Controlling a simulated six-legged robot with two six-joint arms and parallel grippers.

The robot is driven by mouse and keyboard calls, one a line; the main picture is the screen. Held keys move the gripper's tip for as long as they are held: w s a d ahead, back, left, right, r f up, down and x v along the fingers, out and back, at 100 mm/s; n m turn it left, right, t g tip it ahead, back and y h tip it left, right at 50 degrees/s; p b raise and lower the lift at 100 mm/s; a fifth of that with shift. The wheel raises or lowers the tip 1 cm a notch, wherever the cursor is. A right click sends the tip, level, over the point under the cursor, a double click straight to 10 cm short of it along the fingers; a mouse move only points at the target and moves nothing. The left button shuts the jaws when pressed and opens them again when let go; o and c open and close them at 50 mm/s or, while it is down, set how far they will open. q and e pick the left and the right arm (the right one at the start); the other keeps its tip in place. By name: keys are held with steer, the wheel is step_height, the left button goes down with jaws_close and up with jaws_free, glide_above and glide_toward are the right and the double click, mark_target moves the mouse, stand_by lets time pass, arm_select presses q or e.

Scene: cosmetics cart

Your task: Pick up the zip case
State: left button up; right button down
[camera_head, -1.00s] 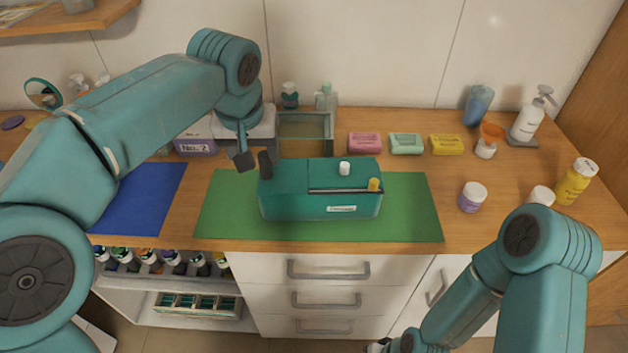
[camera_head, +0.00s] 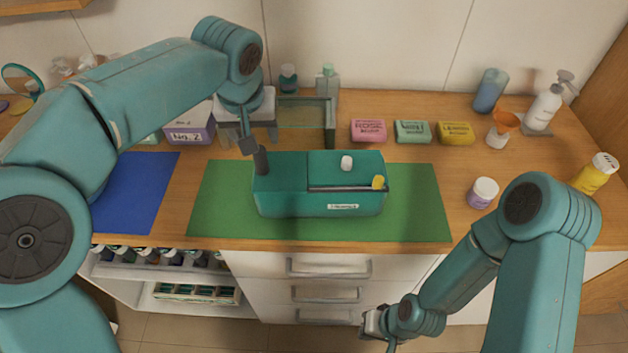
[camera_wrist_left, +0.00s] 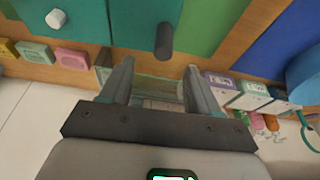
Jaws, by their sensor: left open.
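The zip case (camera_head: 285,200) is a teal box-shaped case lying on the green mat (camera_head: 415,205). It has a white knob, a yellow tab, a dark bar and a label. A dark upright peg (camera_head: 261,160) stands at its left end; the wrist view shows the case (camera_wrist_left: 130,22) and the peg (camera_wrist_left: 164,42) too. My left gripper (camera_head: 250,146) is open and empty, just behind and beside the peg. In the wrist view its fingers (camera_wrist_left: 157,78) are spread apart, with the peg beyond their tips. My right gripper (camera_head: 377,322) is low in front of the drawers, its jaws unclear.
Rose (camera_head: 368,130), mint (camera_head: 412,131) and lemon (camera_head: 455,133) soap boxes stand behind the mat. A glass-sided box (camera_head: 331,122) stands behind the case. A blue mat (camera_head: 140,195) lies left. Jars and bottles stand right. The green mat is clear around the case.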

mark_target(260, 156)
arm_select(q)
steer(key=x, duration=0.4)
steer(key=shift+s+a+f, duration=0.1)
steer(key=shift+s+f, duration=0.05)
steer(key=shift+f, duration=0.1)
steer(key=x, duration=0.1)
steer(key=p+x, duration=0.1)
steer(key=x, duration=0.3)
steer(key=shift+a+p, duration=0.25)
steer(key=shift+p, duration=0.15)
steer(key=shift+f, duration=0.1)
steer(key=shift+d, duration=0.2)
steer(key=shift+w+a, duration=0.15)
steer(key=shift+w, duration=0.1)
steer(key=c, duration=0.8)
jaws_close()
